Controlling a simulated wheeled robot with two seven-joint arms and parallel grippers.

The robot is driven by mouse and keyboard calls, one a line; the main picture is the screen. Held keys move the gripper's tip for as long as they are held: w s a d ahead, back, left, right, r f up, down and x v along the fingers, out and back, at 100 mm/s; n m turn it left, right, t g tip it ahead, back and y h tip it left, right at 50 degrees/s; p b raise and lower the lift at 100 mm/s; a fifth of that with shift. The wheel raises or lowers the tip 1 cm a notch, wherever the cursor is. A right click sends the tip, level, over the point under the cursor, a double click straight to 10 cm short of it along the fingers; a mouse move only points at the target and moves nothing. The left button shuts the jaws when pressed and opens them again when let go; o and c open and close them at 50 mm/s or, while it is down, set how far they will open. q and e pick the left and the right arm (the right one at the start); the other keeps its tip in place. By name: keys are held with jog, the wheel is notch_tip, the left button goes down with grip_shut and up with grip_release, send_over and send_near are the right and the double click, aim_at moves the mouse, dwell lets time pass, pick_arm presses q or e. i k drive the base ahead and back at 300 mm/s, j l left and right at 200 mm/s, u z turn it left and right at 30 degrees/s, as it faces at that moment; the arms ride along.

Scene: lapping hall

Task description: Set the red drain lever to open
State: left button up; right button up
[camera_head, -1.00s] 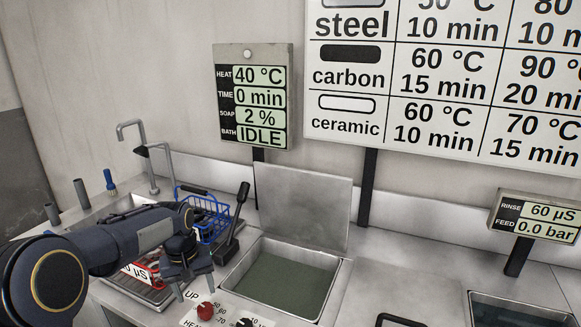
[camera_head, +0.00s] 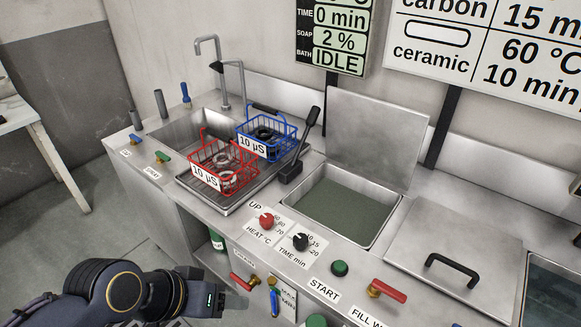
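A red lever (camera_head: 243,283) sits on a brass fitting on the front face of the steel counter, below the heat dial. A small tag above it is too small to read surely. A second red lever (camera_head: 387,290) lies on the counter top by a label starting "FILL W". My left gripper (camera_head: 228,298) is low in front of the counter, just left of and below the front lever. Its fingers are foreshortened and blurred, so their opening and any contact with the lever are unclear. My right gripper is not in view.
A blue-handled valve (camera_head: 274,302) hangs just right of the front lever. A green bottle (camera_head: 217,241) stands inside the opening under the counter. The red basket (camera_head: 223,163) and blue basket (camera_head: 266,137) stand on the drainer beside the open bath (camera_head: 340,205).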

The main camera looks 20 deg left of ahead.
aim_at(249, 286)
jog(key=j+u, duration=0.25)
jog(key=u, duration=0.15)
jog(key=j+u, duration=0.25)
jog(key=u, duration=0.15)
